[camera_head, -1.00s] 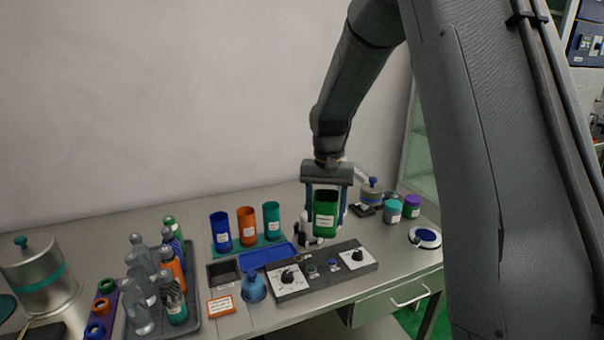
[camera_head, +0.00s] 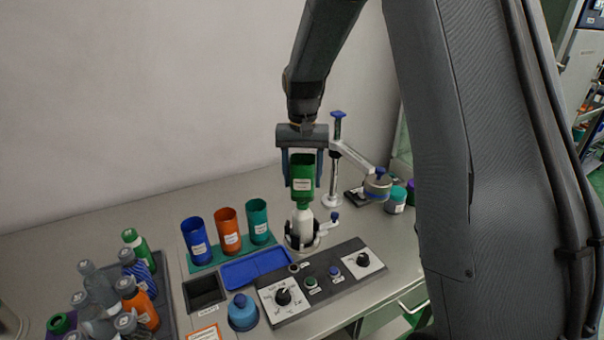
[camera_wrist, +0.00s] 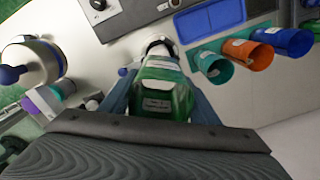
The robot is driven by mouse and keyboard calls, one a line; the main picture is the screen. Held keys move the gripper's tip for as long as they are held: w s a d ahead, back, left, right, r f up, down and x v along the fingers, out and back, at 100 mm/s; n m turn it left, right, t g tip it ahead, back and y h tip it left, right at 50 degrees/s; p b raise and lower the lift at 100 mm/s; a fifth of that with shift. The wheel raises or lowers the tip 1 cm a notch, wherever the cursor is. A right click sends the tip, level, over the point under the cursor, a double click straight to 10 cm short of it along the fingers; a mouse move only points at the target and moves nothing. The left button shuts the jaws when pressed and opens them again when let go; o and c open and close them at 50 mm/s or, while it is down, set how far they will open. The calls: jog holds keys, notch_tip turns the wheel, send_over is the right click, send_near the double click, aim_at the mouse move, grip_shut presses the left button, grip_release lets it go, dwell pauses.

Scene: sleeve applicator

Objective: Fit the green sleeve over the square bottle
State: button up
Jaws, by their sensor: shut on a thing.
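The green sleeve (camera_head: 302,172), with a white label, is upright between the fingers of my gripper (camera_head: 302,185), which is shut on it. It also shows in the wrist view (camera_wrist: 165,92). The bottle's body shows below the sleeve.
Blue (camera_head: 196,241), orange (camera_head: 229,230) and teal (camera_head: 258,222) sleeves stand left of the holder. A control panel (camera_head: 322,281) lies in front. A post with a swing arm (camera_head: 338,160) stands close on the right. Several bottles fill a tray at lower left.

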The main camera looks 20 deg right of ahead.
aim_at(303, 201)
jog(key=shift+f+b, duration=0.4)
jog(key=shift+f, duration=0.3)
jog(key=shift+s+p, duration=0.1)
jog(key=shift+p, duration=0.2)
dwell(0.6)
jog(key=shift+f+b, duration=1.5)
jog(key=shift+f, duration=2.35)
jog(key=o, duration=1.6)
jog(key=shift+c, duration=0.2)
